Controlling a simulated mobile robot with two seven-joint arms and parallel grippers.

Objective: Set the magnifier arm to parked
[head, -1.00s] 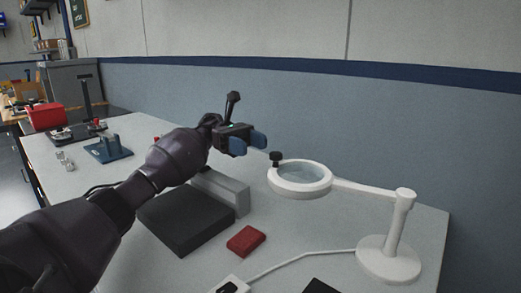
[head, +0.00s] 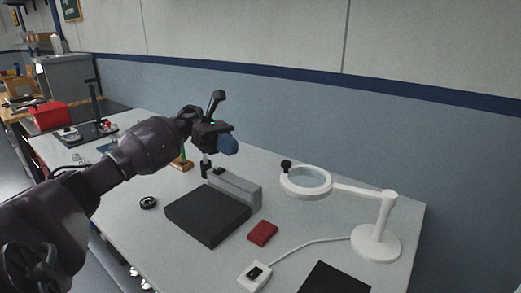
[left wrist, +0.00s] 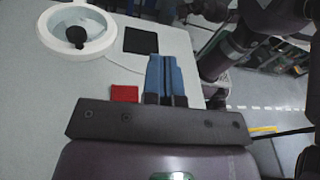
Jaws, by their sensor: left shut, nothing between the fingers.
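The white magnifier (head: 306,181) has a ring-shaped lens head with a black knob (head: 286,165) on its rim. Its arm (head: 352,190) runs right to an upright post on a round base (head: 376,242). My left gripper (head: 229,145) is raised over the bench, left of the lens head and apart from it. Its blue fingers are together and empty. In the left wrist view the fingers (left wrist: 165,78) are side by side, and the lens ring (left wrist: 77,30) with its knob shows at the upper left. My right gripper is not in view.
On the bench (head: 330,225) are a dark block (head: 208,213) with a grey bar behind it, a red box (head: 263,233), a white switch box (head: 255,276) with a cable, and a black pad (head: 333,279). A black ring (head: 148,202) lies left. The wall stands behind.

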